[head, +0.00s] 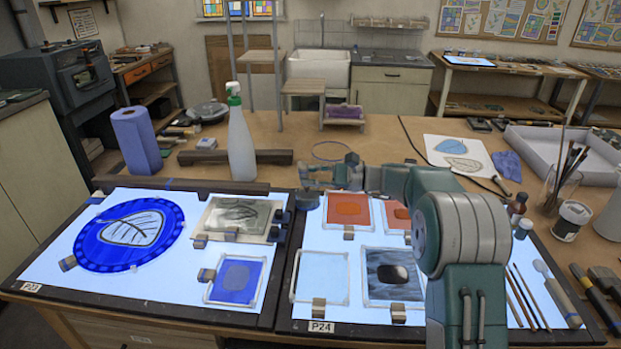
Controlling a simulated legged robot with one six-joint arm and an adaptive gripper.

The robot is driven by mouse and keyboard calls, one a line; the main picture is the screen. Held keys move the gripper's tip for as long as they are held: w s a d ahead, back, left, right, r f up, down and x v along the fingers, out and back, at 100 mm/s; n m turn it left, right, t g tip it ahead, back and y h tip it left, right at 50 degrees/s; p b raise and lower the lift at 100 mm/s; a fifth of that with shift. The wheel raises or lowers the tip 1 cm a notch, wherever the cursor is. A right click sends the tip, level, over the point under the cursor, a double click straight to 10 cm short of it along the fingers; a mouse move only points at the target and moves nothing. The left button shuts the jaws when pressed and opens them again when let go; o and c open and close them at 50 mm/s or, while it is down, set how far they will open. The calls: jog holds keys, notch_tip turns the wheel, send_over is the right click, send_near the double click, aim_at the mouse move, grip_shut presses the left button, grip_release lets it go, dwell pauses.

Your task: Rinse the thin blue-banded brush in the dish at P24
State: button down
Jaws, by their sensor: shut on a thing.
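My gripper (312,182) is beyond the top left corner of the light panel labelled P24 (321,327), pointing left. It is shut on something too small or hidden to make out.
At left, panel P23 (32,287) holds a blue leaf roundel (130,235), a grey pane and a blue square dish (237,279). A spray bottle (240,145) and blue paper roll (136,140) stand behind. A brush jar (563,190) and pots stand at right.

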jog(key=shift+r, duration=2.3)
